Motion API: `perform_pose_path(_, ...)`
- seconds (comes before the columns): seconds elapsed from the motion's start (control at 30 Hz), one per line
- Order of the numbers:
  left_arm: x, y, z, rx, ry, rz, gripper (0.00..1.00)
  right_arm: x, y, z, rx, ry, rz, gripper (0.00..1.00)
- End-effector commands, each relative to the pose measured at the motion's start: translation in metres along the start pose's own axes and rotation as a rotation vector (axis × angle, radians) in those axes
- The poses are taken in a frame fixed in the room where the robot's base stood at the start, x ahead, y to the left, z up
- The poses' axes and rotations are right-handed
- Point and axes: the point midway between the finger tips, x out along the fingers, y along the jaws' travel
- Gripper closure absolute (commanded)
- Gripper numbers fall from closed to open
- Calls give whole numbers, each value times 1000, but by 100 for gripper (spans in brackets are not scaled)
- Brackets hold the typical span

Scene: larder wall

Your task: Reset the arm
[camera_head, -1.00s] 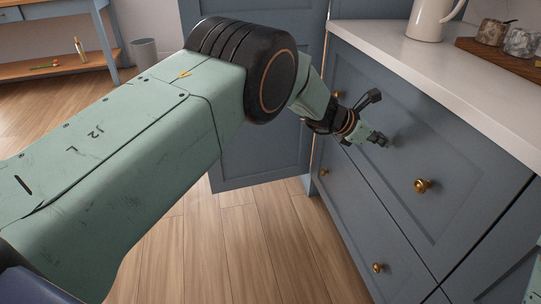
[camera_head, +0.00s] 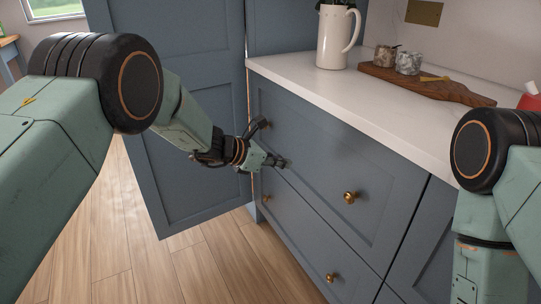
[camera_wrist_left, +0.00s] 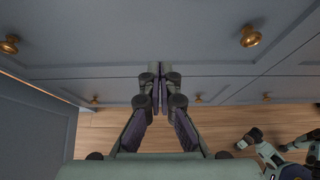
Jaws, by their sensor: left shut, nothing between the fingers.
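My left gripper (camera_head: 278,162) is in front of the upper drawer of the blue-grey cabinet (camera_head: 310,165), between its two brass knobs. In the left wrist view, the fingers of the left gripper (camera_wrist_left: 160,88) are together with nothing between them. The drawer front (camera_wrist_left: 135,40) fills the top of that view, with one knob (camera_wrist_left: 250,37) at the right and another (camera_wrist_left: 10,44) at the left. I cannot tell whether the fingertips touch the drawer. My right arm (camera_head: 490,225) hangs at the right edge, and its gripper is out of view.
A white counter (camera_head: 300,78) tops the cabinet and bears a white pitcher (camera_head: 335,38) and a wooden board (camera_head: 425,84) with two small stone pots. A tall blue-grey door (camera_head: 185,100) stands left of the drawers. Wooden floor (camera_head: 205,260) is clear below.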

Motion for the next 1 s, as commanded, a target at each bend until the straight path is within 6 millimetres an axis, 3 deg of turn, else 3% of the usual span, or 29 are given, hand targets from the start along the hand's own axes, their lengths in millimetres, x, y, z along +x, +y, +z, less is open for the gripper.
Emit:
perform_pose_path(0.2,-29,0,1,-2,0,0,100,-11,0,0,0,0,0,60)
perform_pose_path(0.37,-36,1,-2,25,7,7,100,-12,0,0,0,0,0,60)
perform_pose_path(0.43,-37,8,-14,91,62,37,100,-12,0,0,0,0,0,60)
perform_pose_path(0.47,-38,9,-25,133,107,44,100,-12,0,0,0,0,0,60)
perform_pose_path(0.57,-49,3,-86,303,318,36,100,-12,0,0,0,0,0,60)
perform_pose_path(0.67,-71,-8,-148,486,530,-13,100,-13,0,0,0,-1,0,60)
perform_pose_path(0.8,-114,-29,-227,753,790,-141,100,-16,0,0,0,-1,0,60)
perform_pose_path(0.9,-151,-49,-275,977,943,-278,100,-20,0,0,0,-1,0,60)
perform_pose_path(1.0,-186,-73,-311,1211,1036,-434,100,-24,0,0,0,-1,0,60)
